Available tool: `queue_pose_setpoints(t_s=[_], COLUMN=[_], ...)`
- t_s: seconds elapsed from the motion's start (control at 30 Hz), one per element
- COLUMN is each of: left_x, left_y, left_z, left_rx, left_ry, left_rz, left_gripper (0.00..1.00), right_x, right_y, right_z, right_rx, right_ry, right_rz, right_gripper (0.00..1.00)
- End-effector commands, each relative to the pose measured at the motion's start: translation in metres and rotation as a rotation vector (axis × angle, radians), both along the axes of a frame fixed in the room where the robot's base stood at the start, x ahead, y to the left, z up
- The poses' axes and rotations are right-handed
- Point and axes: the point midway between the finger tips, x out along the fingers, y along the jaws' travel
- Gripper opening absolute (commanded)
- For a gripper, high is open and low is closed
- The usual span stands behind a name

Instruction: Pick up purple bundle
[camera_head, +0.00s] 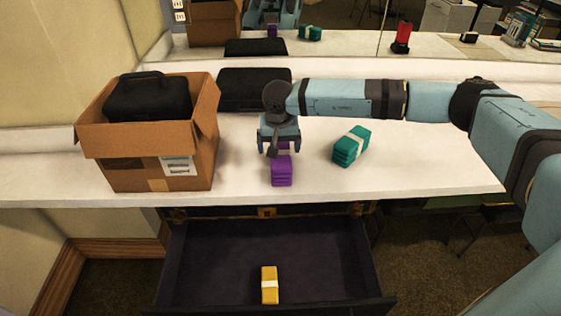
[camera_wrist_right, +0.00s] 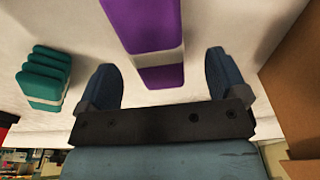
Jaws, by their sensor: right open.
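The purple bundle (camera_head: 281,174) lies on the white counter, with a pale band around it. It also shows in the right wrist view (camera_wrist_right: 143,25), with its banded part and far end between the fingers. My right gripper (camera_head: 279,147) is over the back part of the bundle in the head view. In the right wrist view its two fingers (camera_wrist_right: 160,80) are spread apart, one on each side of the bundle, with gaps between. The gripper hides part of the bundle in the head view. My left gripper is not in view.
A teal bundle (camera_head: 351,146) lies right of the purple one. A cardboard box (camera_head: 190,140) holding a black case (camera_head: 148,97) stands at left. A black case (camera_head: 240,90) lies behind. Below, an open drawer (camera_head: 205,265) holds a yellow bundle (camera_head: 269,292).

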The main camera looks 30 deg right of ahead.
Motion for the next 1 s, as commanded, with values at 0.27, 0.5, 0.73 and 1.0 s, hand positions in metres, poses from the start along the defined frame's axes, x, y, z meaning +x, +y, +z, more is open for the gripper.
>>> queue_pose_setpoints(t_s=[0.27,0.5,0.73,1.0], left_x=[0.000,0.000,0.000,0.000], left_y=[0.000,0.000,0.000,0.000], left_z=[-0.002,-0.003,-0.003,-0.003], left_rx=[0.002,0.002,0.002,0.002], left_ry=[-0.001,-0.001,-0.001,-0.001], left_rz=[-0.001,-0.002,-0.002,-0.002], left_gripper=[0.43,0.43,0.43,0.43], right_x=[0.001,0.004,0.004,0.004], right_y=[-0.006,-0.006,-0.007,-0.007], right_z=[-0.033,-0.051,-0.050,-0.050], right_rx=[0.001,0.002,0.002,0.002], right_ry=[0.002,-0.001,0.000,-0.001], right_rz=[-0.002,-0.001,-0.001,-0.002], right_gripper=[0.92,0.92,0.66,0.32])
